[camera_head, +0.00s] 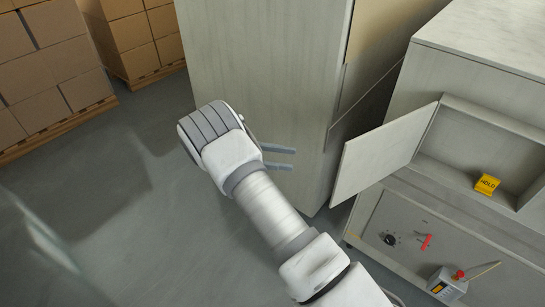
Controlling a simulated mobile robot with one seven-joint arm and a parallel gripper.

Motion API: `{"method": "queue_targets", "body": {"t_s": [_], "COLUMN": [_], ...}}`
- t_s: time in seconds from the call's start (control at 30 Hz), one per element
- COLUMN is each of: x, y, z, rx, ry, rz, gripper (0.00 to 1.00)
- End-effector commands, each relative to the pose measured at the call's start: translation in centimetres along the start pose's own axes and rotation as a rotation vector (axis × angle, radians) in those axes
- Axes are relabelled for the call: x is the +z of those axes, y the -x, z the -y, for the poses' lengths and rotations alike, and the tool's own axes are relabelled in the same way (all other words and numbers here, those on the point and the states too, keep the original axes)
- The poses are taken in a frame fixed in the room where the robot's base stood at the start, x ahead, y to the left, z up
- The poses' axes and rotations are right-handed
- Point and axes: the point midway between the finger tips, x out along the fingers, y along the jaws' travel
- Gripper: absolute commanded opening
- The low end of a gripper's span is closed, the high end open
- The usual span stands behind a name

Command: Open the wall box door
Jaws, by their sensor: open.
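The wall box (462,157) is a pale recessed box at the right. Its door (379,155) is a flat pale panel that stands swung open to the left, so the inside shows. A yellow block marked HOLD (487,185) sits inside on the box floor. My gripper (293,158) is left of the door and clearly apart from it in the picture. Its two grey fingers point right, open with nothing between them.
A tall pale cabinet (265,60) stands behind my gripper. Below the wall box is a panel with a black knob (390,239) and a red lever (426,242). A small grey device (446,286) is at the lower right. Stacked cartons (45,60) stand at the left; the floor before them is clear.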

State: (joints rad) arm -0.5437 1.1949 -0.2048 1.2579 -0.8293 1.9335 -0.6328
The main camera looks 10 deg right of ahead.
Motion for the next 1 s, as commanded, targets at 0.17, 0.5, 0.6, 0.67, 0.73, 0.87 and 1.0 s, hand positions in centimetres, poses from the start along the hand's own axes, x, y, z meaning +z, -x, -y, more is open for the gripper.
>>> {"method": "queue_targets", "body": {"t_s": [0.17,0.5,0.6,0.67,0.73,0.87,1.0], "x": [-0.1,0.0,0.0,0.0,0.0,0.1,1.5], "y": [2.1,3.0,3.0,3.0,3.0,2.9,2.2], "z": [0.0,0.1,0.1,0.1,0.1,0.1,-0.1], "rx": [0.001,0.000,0.000,0.000,0.000,-0.002,-0.021], "ry": [0.000,0.001,0.001,0.001,0.001,0.000,-0.016], "rz": [0.000,-0.001,0.000,0.000,0.000,-0.004,-0.059], "gripper": [0.62,0.62,0.62,0.62,0.62,0.62,0.62]}}
